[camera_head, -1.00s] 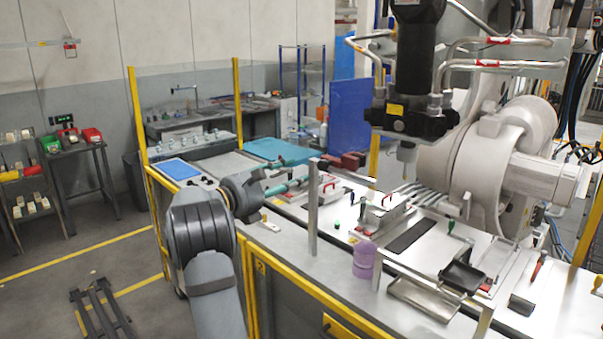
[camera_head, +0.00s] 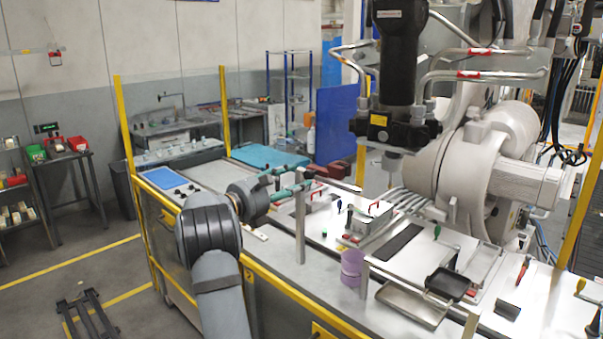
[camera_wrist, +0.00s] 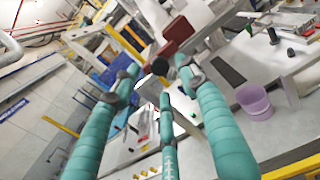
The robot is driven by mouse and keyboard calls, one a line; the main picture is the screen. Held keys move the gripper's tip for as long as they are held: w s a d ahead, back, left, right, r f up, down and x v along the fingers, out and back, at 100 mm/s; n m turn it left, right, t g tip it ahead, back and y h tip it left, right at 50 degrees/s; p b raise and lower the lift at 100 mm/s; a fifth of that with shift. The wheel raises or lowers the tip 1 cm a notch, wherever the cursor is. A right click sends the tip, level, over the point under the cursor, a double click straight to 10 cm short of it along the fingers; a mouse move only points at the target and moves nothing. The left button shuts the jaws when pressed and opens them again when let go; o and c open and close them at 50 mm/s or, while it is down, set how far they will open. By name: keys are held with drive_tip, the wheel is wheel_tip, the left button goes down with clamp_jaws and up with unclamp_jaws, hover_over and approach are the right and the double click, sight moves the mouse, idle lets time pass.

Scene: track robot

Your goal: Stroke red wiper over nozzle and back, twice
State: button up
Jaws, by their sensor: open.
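A slim red-handled tool (camera_head: 523,268), which looks like the red wiper, stands at the right of the steel bench; its lower end is too small to make out. The nozzle (camera_head: 392,165) appears as a pale tip below the black machine head (camera_head: 394,124), above the bench. My gripper (camera_head: 300,182) has teal fingers and is over the left part of the bench, well left of the red-handled tool and the nozzle. In the wrist view its fingers (camera_wrist: 158,82) are spread, with nothing held between them. The red-handled tool is not recognisable there.
A metal post (camera_head: 300,228) stands close to my gripper. Dark red blocks (camera_head: 331,171) lie beyond it. A purple cup (camera_head: 353,268), a black tray (camera_head: 449,283) and a green-handled tool (camera_head: 437,232) are further right. A yellow rail (camera_head: 290,300) edges the bench front.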

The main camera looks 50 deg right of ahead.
sight(307, 176)
drive_tip(key=shift+s+d+p, duration=0.2)
drive_tip(key=shift+d+p, duration=0.45)
drive_tip(key=shift+d, duration=1.25)
drive_tip(key=shift+c, duration=0.3)
clamp_jaws()
